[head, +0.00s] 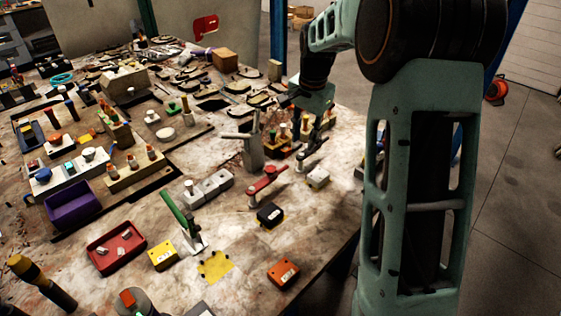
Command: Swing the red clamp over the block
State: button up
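The red clamp (267,180) lies in the middle of the table as a slim red arm, slanting up to the right. A row of light grey blocks (208,187) stands just to its left. A small whitish block (318,178) stands to its right, and a black block (270,214) in front of it. I cannot tell which block the task means. My gripper (314,132) points down beyond and to the right of the red clamp, apparently above the table. Its fingers are small, dark and merge with dark items behind, so their opening is unclear.
A grey upright post with a crossbar (252,150) stands behind the red clamp. A green-handled clamp (182,218), a red tray (116,247), a yellow block (163,256) and an orange block (283,273) lie nearer. Bare tabletop lies right of the black block, up to the edge.

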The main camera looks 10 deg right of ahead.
aim_at(282, 169)
jog(key=shift+m+y, duration=0.5)
jog(key=shift+m, duration=0.2)
jog(key=a+f, duration=0.1)
jog(key=f, duration=0.2)
jog(key=w+a+f, duration=0.1)
jog(key=a+f, duration=0.1)
jog(key=f, duration=0.2)
jog(key=w+a+f, duration=0.1)
jog(key=a+f, duration=0.1)
jog(key=f, duration=0.2)
jog(key=shift+a+p, duration=0.2)
jog(key=shift+p, duration=0.15)
grip_shut()
